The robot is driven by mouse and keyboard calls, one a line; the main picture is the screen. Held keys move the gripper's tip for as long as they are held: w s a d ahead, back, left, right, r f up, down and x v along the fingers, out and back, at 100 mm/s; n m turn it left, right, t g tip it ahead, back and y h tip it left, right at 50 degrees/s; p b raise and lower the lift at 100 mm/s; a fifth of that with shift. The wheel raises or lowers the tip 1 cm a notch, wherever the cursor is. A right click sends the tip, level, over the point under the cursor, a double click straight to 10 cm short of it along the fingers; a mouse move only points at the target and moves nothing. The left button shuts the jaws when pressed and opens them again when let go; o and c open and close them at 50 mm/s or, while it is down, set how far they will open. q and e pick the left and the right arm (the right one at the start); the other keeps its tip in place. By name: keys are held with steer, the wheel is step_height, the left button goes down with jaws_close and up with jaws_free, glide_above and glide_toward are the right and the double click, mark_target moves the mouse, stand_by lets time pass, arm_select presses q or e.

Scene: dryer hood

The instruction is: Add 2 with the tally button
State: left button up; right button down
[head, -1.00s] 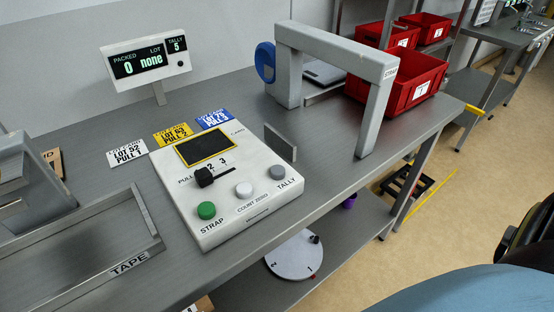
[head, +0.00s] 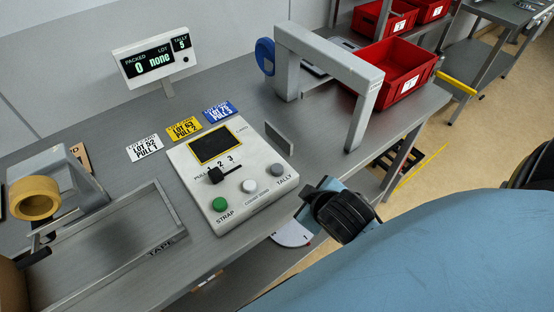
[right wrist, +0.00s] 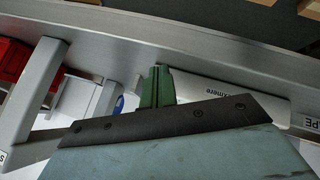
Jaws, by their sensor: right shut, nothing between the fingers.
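The grey tally button (head: 278,170) is at the right end of the white control panel (head: 245,205), next to the label TALLY. The display (head: 156,62) reads packed 0, lot none, and a small tally digit that looks like 5. My right gripper (head: 318,198) is off the panel's right side, near the bench's front edge, apart from the button. In the right wrist view its green fingers (right wrist: 158,86) are together with nothing between them. The button cannot be made out in that view. My left gripper is not seen.
A green strap button (head: 219,204), a white count zero button (head: 249,185) and a black selector knob (head: 216,175) share the panel. A grey arch (head: 355,120) and red bin (head: 400,70) stand behind right. A tape dispenser (head: 60,170) is at left.

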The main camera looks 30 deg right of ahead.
steer(key=w+d+r+n+t, duration=0.1)
steer(key=w+r+n+t, duration=0.4)
steer(key=r, duration=0.4)
steer(key=w+d+r+n+t, duration=0.1)
steer(key=w+r+n+t, duration=0.45)
steer(key=r, duration=0.35)
steer(key=a+r+n+g+y, duration=0.1)
steer(key=a+r+n+y, duration=0.35)
steer(key=n+y, duration=0.5)
steer(key=a+r+n+y, duration=0.4)
steer(key=a+n+y, duration=0.15)
steer(key=n, duration=0.75)
steer(key=s+d+f+n+g+h+p, duration=0.1)
steer(key=d+f+n+g+h, duration=0.5)
steer(key=f+n+g, duration=0.5)
steer(key=d+f+n, duration=0.1)
steer(key=n, duration=0.4)
steer(key=shift+n, duration=0.4)
steer(key=shift+a, duration=0.1)
